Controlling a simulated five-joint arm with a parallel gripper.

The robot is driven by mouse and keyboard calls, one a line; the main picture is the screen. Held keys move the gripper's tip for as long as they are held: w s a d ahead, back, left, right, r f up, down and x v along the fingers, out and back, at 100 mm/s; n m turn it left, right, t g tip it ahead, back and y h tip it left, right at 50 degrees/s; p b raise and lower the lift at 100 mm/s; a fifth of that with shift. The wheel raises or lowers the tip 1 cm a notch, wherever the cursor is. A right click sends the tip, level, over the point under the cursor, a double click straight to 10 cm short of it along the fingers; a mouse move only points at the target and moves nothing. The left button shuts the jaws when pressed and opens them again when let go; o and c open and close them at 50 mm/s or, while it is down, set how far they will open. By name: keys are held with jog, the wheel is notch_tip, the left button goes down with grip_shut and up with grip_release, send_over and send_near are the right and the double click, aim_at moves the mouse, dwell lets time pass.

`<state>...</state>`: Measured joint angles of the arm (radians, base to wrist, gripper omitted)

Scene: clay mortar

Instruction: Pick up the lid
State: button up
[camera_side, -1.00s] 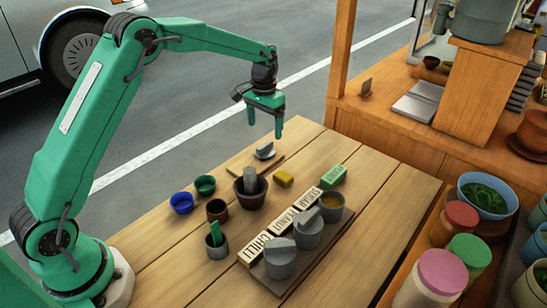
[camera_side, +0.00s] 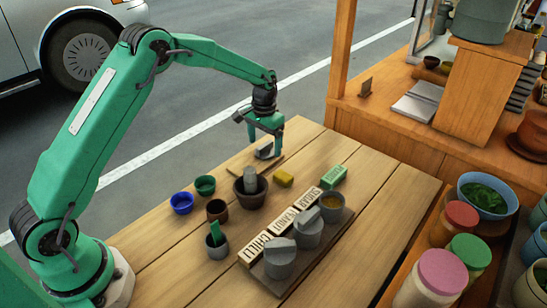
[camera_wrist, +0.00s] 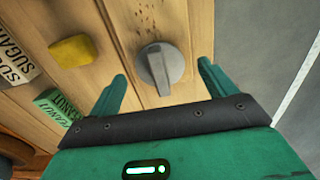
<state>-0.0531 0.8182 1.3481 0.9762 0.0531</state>
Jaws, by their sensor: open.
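The lid (camera_wrist: 158,66) is a grey disc with a raised bar handle across it. It lies on a small wooden board (camera_side: 237,168) near the table's back edge, and in the side view the lid (camera_side: 264,153) is partly hidden by a finger. My gripper (camera_side: 264,146) is open, pointing down over the lid. In the wrist view my gripper (camera_wrist: 162,71) has one finger on each side of the lid, with gaps to both. An uncovered grey pot (camera_side: 332,214) with brown contents stands at the SUGAR label.
A yellow block (camera_side: 284,179) and a green block (camera_side: 333,176) lie nearby. A mortar with a pestle (camera_side: 250,190) stands in front of the board. Two lidded grey pots (camera_side: 281,262) (camera_side: 308,231) stand on a dark tray. Small bowls (camera_side: 205,185) are to the left.

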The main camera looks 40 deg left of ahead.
jog(key=shift+f, duration=0.75)
jog(key=c, duration=1)
